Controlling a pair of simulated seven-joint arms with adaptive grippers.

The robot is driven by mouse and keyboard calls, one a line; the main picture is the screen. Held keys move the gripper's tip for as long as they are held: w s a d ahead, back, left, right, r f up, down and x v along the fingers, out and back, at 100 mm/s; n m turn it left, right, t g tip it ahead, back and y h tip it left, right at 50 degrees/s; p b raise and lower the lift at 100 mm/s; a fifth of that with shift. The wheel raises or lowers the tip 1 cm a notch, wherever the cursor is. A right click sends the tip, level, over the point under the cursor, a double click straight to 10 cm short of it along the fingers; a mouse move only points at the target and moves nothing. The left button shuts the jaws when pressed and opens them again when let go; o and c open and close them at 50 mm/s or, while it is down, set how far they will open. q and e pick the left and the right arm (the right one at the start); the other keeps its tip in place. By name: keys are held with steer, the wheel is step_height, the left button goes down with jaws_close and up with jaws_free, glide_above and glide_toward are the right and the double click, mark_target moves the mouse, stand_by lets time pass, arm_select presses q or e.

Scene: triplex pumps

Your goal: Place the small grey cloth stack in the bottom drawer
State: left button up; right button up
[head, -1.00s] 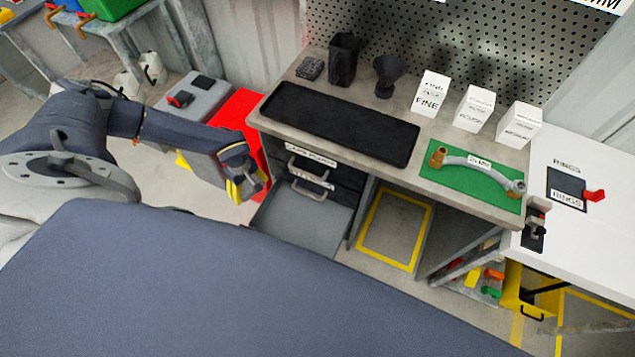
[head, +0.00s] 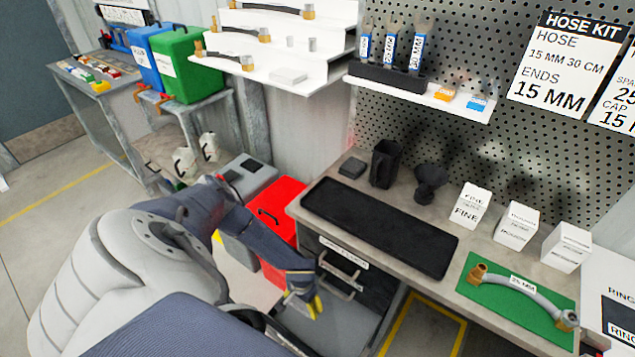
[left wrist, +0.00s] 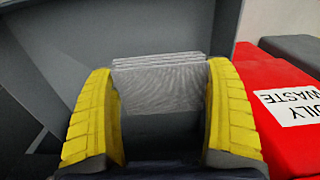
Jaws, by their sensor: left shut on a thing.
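My left gripper (head: 303,304) has yellow fingers and is at the left side of the open bottom drawer (head: 345,325) in the head view. In the left wrist view, its fingers (left wrist: 162,112) are shut on the small grey cloth stack (left wrist: 160,86), a layered, light grey folded pile held by its two sides. Grey panels surround the stack there; I cannot tell whether it touches the drawer floor. In the head view the stack is hidden by the gripper. My right gripper is not in view.
Shut drawers with handles (head: 343,270) sit above the open one, under the bench. A red waste bin (head: 277,215) stands close to the left of the drawers. The bench holds a black tray (head: 380,227), white boxes (head: 471,205) and a green mat (head: 500,308).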

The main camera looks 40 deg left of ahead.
mark_target(303, 303)
arm_select(q)
steer(key=shift+f, duration=3.85)
steer(key=o, duration=1)
steer(key=shift+f, duration=0.1)
step_height(303, 303, up, 12)
steer(key=shift+r, duration=0.15)
